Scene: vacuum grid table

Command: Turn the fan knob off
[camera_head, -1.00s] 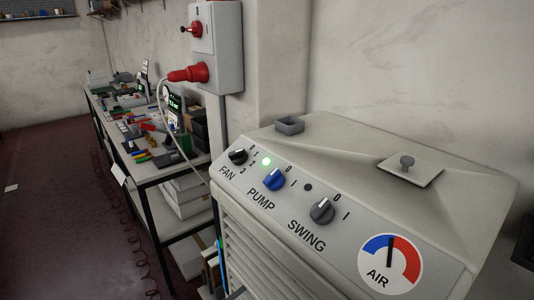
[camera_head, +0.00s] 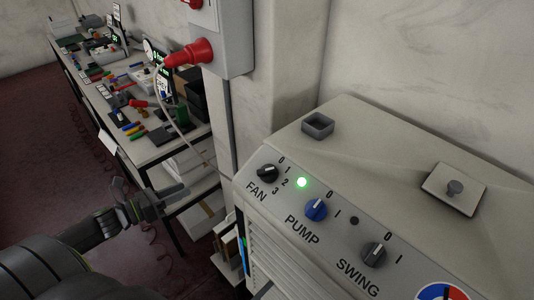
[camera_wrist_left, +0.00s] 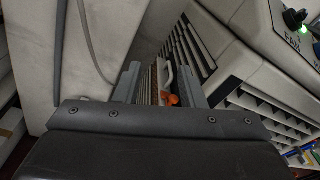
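The black FAN knob (camera_head: 267,173) sits at the upper left of the cooler's slanted control panel (camera_head: 335,238), with marks 0, 1, 2 and 3 on its right. Its exact setting is too small to tell. A green light (camera_head: 301,182) glows to its right. My left gripper (camera_head: 160,203) is left of the cooler, apart from the knob and lower in the picture. In the left wrist view its two fingers (camera_wrist_left: 160,85) stand apart with nothing between them. A dark knob (camera_wrist_left: 293,18) beside a green glow shows at that view's upper right. My right gripper is not in view.
The blue PUMP knob (camera_head: 316,210) and grey SWING knob (camera_head: 373,254) share the panel. A cluttered workbench (camera_head: 150,152) stands behind my left gripper. A wall box (camera_head: 228,40) with a red plug (camera_head: 190,54) is above. The cooler's louvred side (camera_wrist_left: 262,108) is close to the left gripper.

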